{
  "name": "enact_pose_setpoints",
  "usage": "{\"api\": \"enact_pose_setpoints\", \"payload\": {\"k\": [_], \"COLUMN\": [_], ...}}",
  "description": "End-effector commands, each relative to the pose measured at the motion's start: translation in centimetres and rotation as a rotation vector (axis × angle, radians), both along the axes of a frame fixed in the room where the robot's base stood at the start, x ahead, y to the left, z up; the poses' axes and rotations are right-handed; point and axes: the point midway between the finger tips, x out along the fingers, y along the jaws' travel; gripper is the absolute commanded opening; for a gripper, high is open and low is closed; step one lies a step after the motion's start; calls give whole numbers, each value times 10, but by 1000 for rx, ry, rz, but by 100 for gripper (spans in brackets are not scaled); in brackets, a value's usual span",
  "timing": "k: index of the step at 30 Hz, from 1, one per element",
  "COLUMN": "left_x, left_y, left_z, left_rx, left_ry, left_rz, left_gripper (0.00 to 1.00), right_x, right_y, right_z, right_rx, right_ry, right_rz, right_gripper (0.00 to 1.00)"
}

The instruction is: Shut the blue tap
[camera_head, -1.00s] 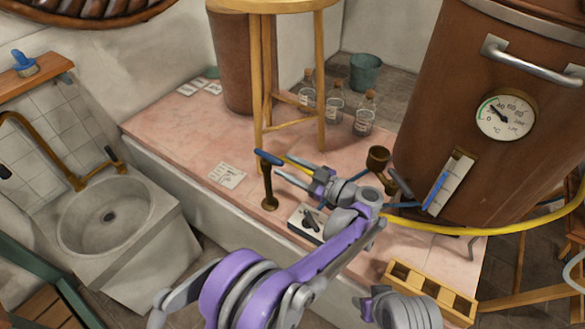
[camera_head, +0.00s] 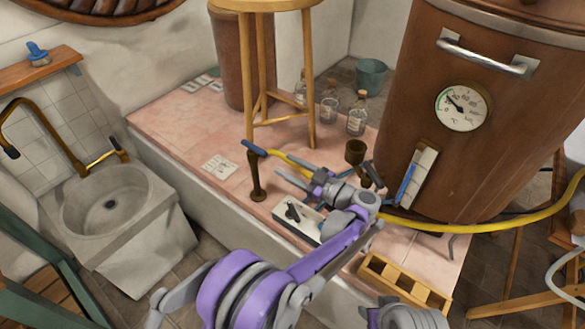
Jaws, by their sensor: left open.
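A short blue bar (camera_head: 253,148) sits across the top of an upright brown post (camera_head: 256,178) on the pink tiled platform. A yellow hose (camera_head: 480,228) runs from beside it, behind my gripper, to the right. I cannot tell for sure whether this bar is the tap's handle. A small dark fitting with some blue (camera_head: 373,172) shows at the brown vat, partly hidden by my wrist. My left gripper (camera_head: 291,173) is open and empty, its fingers pointing left, right of the post and apart from it in the picture.
The brown vat (camera_head: 475,165) with a dial stands at right. A wooden stool (camera_head: 310,90) and several glass bottles (camera_head: 357,113) stand behind. A white box (camera_head: 292,216) and a wooden rack (camera_head: 405,284) lie in front. A sink (camera_head: 110,205) is at left.

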Motion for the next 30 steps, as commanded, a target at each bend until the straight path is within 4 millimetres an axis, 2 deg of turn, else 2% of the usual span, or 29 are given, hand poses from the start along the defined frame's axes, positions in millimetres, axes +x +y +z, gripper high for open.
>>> {"api": "enact_pose_setpoints", "payload": {"k": [23, 26, 29, 30], "left_x": [2, 8, 22, 29], "left_y": [3, 9, 19, 24], "left_z": [1, 13, 42, 58], "left_rx": [1, 6, 19, 26], "left_ry": [-2, -28, -88, -119], "left_rz": [-3, -39, -141, -204], "left_gripper": [53, 53, 53, 53], "right_x": [0, 0, 0, 0], "right_y": [0, 0, 0, 0], "right_z": [0, 0, 0, 0], "right_rx": [0, 0, 0, 0], "right_ry": [0, 0, 0, 0], "right_rz": [0, 0, 0, 0], "right_gripper": [50, 50, 50, 50]}}
